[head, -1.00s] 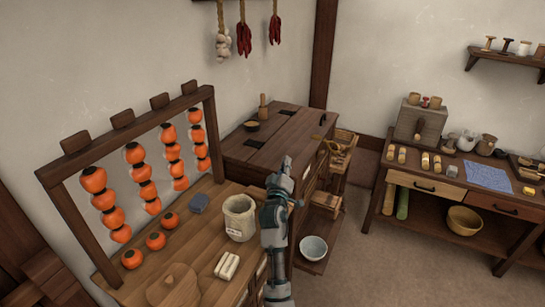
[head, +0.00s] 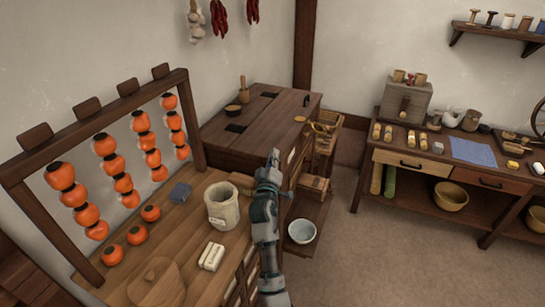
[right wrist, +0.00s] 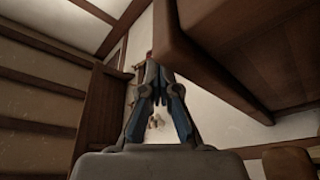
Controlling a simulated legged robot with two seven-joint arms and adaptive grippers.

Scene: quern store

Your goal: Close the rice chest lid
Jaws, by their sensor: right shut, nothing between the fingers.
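The rice chest, a dark brown wooden box, stands at the back end of the counter. Its plank lid (head: 278,115) lies down, looking flat over the box, with dark hinge plates toward the wall and a small dark handle (head: 307,100) at its far edge. I cannot tell whether a thin gap is left under the lid. My right gripper (head: 274,154) is shut and empty, pointing up in front of the chest's near front side. In the right wrist view, its fingers (right wrist: 152,64) meet beside a large dark wooden part. My left gripper is out of view.
A persimmon rack (head: 100,105), a pale crock (head: 221,206) and a round wooden lid (head: 156,286) are on the near counter. A small bowl (head: 233,110) sits on the chest. A white bowl (head: 302,231) is low beside my right arm. Open floor lies right, before a workbench (head: 440,160).

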